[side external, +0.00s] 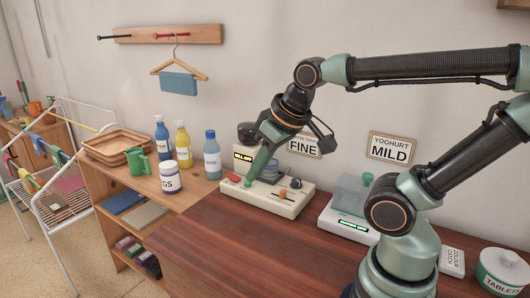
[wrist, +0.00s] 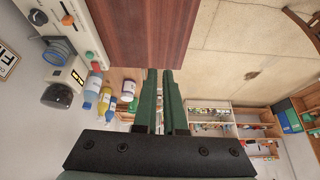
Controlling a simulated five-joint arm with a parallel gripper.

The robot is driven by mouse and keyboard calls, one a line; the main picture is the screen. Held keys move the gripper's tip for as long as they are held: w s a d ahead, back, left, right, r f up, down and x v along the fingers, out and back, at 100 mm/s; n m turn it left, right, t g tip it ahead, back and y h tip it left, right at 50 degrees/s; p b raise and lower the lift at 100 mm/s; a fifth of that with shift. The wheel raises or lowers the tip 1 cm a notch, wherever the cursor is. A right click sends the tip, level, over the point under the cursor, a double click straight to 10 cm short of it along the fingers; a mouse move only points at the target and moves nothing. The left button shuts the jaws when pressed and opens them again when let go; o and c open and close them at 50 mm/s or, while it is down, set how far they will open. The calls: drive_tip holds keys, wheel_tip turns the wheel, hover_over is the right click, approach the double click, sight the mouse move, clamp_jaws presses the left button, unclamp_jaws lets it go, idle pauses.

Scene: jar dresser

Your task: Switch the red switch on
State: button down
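The red switch (side external: 233,177) sits at the left end of a cream-coloured appliance (side external: 290,207) on the wooden dresser top. It also shows in the wrist view (wrist: 90,55), at the appliance's end. A small lit display (side external: 243,156) behind it ends in "OFF". My gripper (side external: 249,183) points down over the appliance, with its tip just right of the red switch; I cannot tell whether it touches the appliance. In the wrist view my gripper's two green fingers (wrist: 161,73) lie close together with a thin gap and nothing visible between them.
An orange knob (side external: 283,195) is on the appliance's front. Bottles (side external: 212,155) and a white jar (side external: 171,178) stand to the left on a lower shelf. A second device (side external: 350,226) stands to the right. The brown dresser top (side external: 235,245) is clear in front.

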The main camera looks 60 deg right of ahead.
drive_tip(key=w+d+r+m+g, duration=0.1)
drive_tip(key=w+d+r+m, duration=0.3)
drive_tip(key=w+m, duration=0.4)
drive_tip(key=m+g, duration=0.3)
drive_tip(key=m, duration=2.5)
hover_over(228, 175)
drive_tip(key=s, duration=0.3)
wheel_tip(228, 175, down, 9)
drive_tip(key=shift+h, duration=0.4)
drive_tip(key=w+f, duration=0.1)
drive_tip(key=f, duration=0.8)
drive_tip(key=w+f, duration=0.1)
drive_tip(key=f, duration=0.3)
drive_tip(key=shift+w+a+f, duration=0.1)
drive_tip(key=shift+w+f, duration=0.15)
drive_tip(key=shift+w, duration=0.05)
drive_tip(key=shift+f, duration=0.1)
